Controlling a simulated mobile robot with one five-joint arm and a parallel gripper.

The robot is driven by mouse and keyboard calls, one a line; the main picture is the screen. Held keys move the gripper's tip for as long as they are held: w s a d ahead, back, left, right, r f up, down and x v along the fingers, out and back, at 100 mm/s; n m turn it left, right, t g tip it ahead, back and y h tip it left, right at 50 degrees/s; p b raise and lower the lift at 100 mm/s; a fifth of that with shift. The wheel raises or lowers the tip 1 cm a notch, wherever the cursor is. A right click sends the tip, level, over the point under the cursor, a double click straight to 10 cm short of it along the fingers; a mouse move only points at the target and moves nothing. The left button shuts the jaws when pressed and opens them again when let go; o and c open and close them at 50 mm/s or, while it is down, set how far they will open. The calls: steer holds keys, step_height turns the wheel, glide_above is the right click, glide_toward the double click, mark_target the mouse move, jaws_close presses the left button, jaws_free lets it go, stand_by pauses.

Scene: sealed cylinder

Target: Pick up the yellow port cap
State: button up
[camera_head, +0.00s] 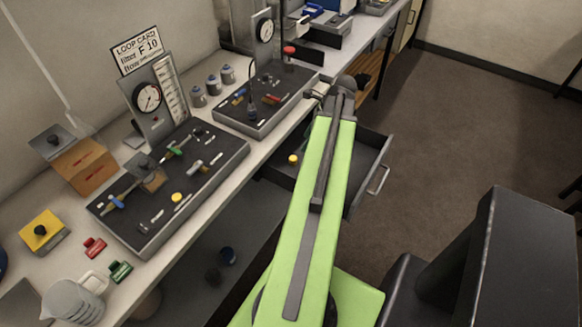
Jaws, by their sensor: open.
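Two small yellow round pieces show, and I cannot tell which one is the port cap. One yellow piece (176,197) sits on the front part of the near dark panel (222,150). The other yellow piece (294,159) lies inside the pulled-out drawer (368,160), just left of my green arm. My gripper (333,88) is at the far end of the arm, past the drawer and near the bench edge. It is open and seen from behind, so its fingertips are partly hidden. It is apart from both yellow pieces.
A second dark panel (266,100) with a gauge stands farther along the bench. A yellow block (44,232), red clip (94,247), green clip (120,271) and clear jug (72,301) are at the near left. Open floor (455,120) lies to the right.

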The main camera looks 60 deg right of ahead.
mark_target(293, 158)
steer(key=b+x, duration=0.5)
steer(key=x, duration=0.2)
steer(key=shift+s, duration=0.2)
steer(key=shift+w+f, duration=0.2)
steer(key=shift+f, duration=0.1)
steer(key=b+x, duration=0.5)
steer(key=shift+w, duration=0.45)
steer(key=shift+r, duration=0.2)
jaws_close()
